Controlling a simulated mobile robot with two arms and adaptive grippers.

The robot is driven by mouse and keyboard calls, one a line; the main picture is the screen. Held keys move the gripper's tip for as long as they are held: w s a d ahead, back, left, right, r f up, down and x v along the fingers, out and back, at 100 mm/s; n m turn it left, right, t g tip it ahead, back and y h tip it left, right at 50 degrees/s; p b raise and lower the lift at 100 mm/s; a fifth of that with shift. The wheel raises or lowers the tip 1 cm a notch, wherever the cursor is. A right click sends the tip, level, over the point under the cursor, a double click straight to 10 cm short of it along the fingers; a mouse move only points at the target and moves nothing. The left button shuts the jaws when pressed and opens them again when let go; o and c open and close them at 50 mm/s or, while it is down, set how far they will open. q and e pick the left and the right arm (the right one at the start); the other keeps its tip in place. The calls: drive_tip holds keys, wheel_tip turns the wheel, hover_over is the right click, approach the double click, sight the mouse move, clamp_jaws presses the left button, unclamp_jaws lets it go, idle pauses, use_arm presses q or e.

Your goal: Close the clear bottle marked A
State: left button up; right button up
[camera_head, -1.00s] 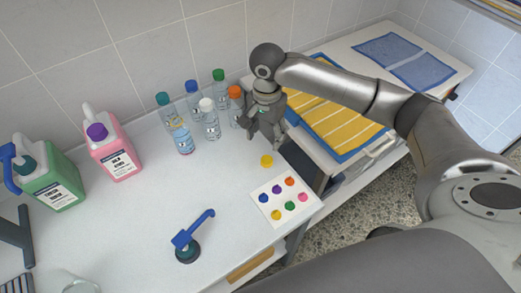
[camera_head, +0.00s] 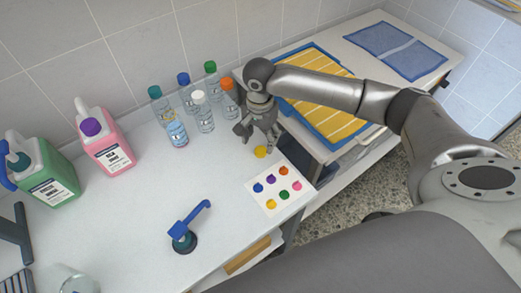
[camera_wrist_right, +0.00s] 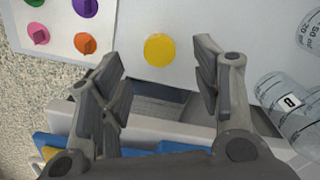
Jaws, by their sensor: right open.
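Several clear bottles stand at the back of the white table. An apparently uncapped one (camera_head: 177,134) is at the front of the group; its letter is too small to read, so I cannot tell which is A. A loose yellow cap (camera_head: 261,152) lies on the table. My right gripper (camera_head: 256,134) is open and empty just behind and above this cap. In the right wrist view the yellow cap (camera_wrist_right: 159,50) shows between and beyond the open fingers (camera_wrist_right: 158,78). A bottle marked B (camera_wrist_right: 292,101) is at the right there. My left gripper is not in view.
Bottles with white (camera_head: 199,97) and orange (camera_head: 227,84) caps stand left of my right gripper. A card with coloured caps (camera_head: 281,190) lies in front. A blue-handled tool (camera_head: 187,230), pink jug (camera_head: 108,148) and green jug (camera_head: 45,175) stand left.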

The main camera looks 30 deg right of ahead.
sight(260, 151)
drive_tip(key=shift+f+p, duration=0.35)
drive_tip(key=shift+f, duration=2.3)
drive_tip(key=c, duration=0.8)
